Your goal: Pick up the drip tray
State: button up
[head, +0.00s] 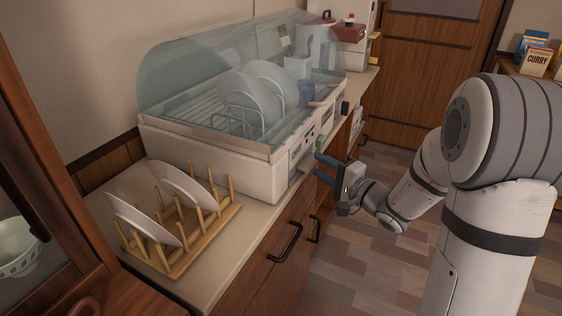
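The dish dryer (215,163) stands on the counter, a white box with a clear curved lid. I cannot clearly make out a drip tray apart from the dryer's white body. My gripper (317,165) is in front of the dryer's front panel, toward its right part, with its blue-grey fingers pointing left at it. The fingers look spread apart, with nothing seen between them. Whether they touch the dryer front cannot be told.
A wooden rack (190,238) with two white plates stands on the counter (232,228) left of the dryer. Plates and cups are inside the dryer. Cabinet drawers with a dark handle (285,243) lie below. The floor (350,275) in front is clear.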

jog(key=shift+x, duration=1.1)
grip_shut()
